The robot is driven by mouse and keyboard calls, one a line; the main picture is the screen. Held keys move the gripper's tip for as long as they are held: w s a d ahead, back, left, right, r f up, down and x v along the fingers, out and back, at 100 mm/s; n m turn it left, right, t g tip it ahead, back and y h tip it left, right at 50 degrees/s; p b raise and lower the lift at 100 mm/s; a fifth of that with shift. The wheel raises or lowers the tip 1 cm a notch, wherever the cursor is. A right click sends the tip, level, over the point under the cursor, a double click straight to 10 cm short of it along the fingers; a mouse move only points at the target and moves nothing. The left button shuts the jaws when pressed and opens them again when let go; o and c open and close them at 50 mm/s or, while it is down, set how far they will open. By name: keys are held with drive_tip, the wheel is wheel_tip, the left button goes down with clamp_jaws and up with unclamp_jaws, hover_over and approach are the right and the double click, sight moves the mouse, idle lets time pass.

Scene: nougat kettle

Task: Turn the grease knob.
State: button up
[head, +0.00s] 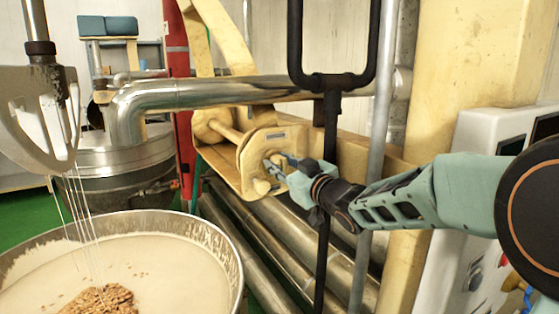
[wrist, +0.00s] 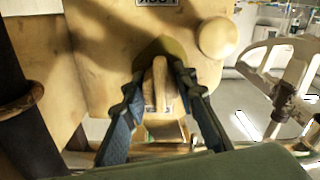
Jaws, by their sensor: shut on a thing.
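The grease knob (wrist: 159,88) is a pale, upright bar-shaped grip on a cream plate (head: 259,142). In the wrist view it stands between the two blue-grey fingers of my gripper (wrist: 159,76), which are shut on it from both sides. In the head view my gripper (head: 276,166) reaches the plate from the right, and its fingers mostly hide the knob. A round cream knob (wrist: 217,38) sits on the same plate, to the upper right in the wrist view. A small label with partly cut-off lettering (wrist: 156,3) shows at the top edge.
A black upright bar (head: 329,150) and a grey pipe (head: 376,130) stand close to my arm. Steel pipes (head: 275,250) run below the plate.

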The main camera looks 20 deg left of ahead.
sight(284, 166)
idle(0.4)
drive_tip(key=o, duration=1.2)
drive_tip(key=shift+c, duration=0.2)
drive_tip(key=v, duration=0.7)
drive_tip(key=shift+s+d, duration=0.2)
